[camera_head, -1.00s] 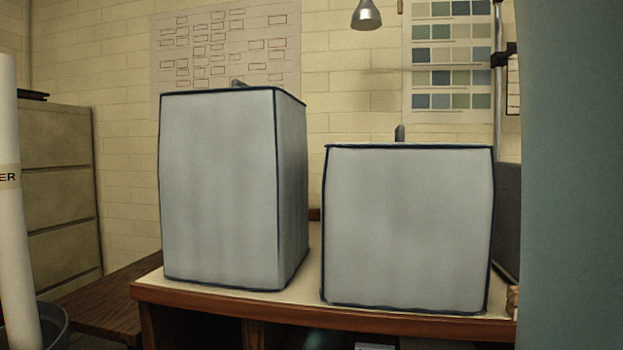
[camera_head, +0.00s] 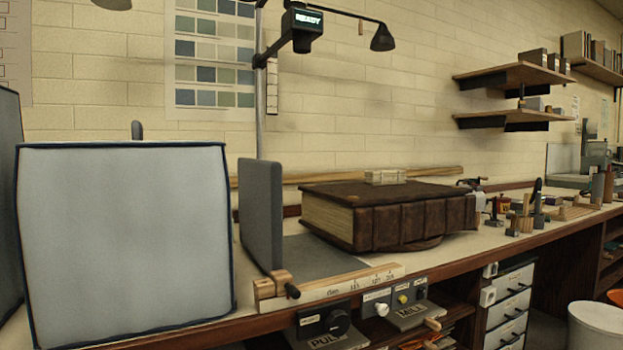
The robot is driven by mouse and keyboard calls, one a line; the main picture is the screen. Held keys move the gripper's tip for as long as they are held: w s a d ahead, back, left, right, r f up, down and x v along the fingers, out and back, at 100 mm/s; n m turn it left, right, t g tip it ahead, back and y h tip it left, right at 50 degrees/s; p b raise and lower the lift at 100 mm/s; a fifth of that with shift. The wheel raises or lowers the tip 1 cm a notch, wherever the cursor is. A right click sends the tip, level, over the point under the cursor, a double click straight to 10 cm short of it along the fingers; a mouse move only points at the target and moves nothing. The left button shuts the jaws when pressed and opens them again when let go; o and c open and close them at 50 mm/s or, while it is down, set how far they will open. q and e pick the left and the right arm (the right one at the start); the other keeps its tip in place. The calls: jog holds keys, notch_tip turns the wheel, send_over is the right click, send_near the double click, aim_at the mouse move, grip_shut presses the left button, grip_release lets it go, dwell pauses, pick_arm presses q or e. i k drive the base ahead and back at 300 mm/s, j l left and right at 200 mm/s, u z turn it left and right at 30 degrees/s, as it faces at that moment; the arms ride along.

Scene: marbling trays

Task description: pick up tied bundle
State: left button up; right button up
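Neither of my grippers is in view. Nothing shows clearly as the tied bundle. A small pale block-like stack (camera_head: 385,176) lies on top of a thick dark brown book (camera_head: 410,215) on the bench. It is too small to tell whether it is tied.
A large pale grey box (camera_head: 125,240) stands at the bench's left, beside an upright grey panel (camera_head: 261,215). A wooden ruler (camera_head: 340,287) runs along the front edge. Small tools and blocks (camera_head: 520,215) crowd the right. Shelves (camera_head: 513,76) hang above. A white bin (camera_head: 597,325) stands lower right.

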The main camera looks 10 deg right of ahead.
aim_at(373, 178)
jog(key=z, duration=0.9)
jog(key=u, duration=0.9)
jog(key=i+l+u, duration=0.15)
jog(key=l+u, duration=0.2)
jog(key=i+l+u, duration=0.1)
jog(key=l+u, duration=0.3)
jog(key=l, duration=0.25)
jog(key=l+u, duration=0.35)
jog(key=l, duration=0.15)
